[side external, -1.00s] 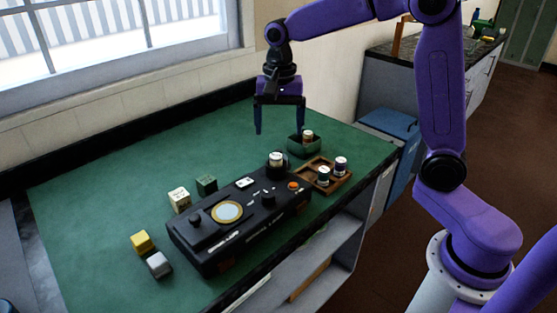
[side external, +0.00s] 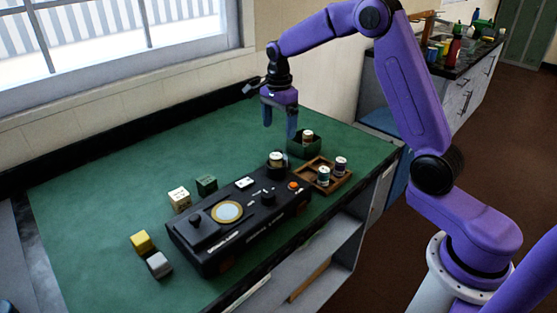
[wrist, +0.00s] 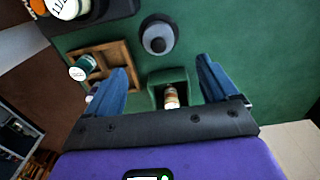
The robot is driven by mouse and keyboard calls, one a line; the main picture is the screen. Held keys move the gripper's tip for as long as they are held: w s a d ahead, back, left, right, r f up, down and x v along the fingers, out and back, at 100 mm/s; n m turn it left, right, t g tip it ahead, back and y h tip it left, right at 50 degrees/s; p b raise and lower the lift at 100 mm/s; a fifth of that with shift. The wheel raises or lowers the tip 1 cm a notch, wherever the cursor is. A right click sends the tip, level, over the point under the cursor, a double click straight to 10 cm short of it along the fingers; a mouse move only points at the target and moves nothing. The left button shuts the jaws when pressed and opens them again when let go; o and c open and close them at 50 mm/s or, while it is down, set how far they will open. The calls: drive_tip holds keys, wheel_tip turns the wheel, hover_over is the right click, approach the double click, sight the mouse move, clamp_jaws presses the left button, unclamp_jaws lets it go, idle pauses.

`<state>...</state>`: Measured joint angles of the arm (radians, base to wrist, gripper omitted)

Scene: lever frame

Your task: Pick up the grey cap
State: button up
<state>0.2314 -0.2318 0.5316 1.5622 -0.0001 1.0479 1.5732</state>
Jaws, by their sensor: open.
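The grey cap (wrist: 157,36) is a round grey piece with a dark centre. In the wrist view it lies on the green table top, above and a little left of the gap between my fingertips. In the side view I cannot make it out; it seems hidden near the white-topped piece at the black box's far end. My gripper (side external: 279,131) is open and empty, pointing down above the table. In the wrist view both blue fingers of my gripper (wrist: 162,65) stand wide apart, and neither touches the cap.
A green bin (side external: 304,148) holding a spool (wrist: 171,98) stands close to the cap. A wooden tray (wrist: 78,51) with spools is beside it. A black lever box (side external: 240,229) fills the middle; several small cubes (side external: 159,264) lie along it. The back of the table is clear.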

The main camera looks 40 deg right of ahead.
sight(278, 150)
drive_tip(key=f, duration=1)
drive_tip(key=shift+s+a+f, duration=0.1)
drive_tip(key=shift+a+f, duration=0.15)
drive_tip(key=shift+f, duration=0.15)
drive_tip(key=c, duration=1.1)
drive_tip(key=shift+r, duration=0.1)
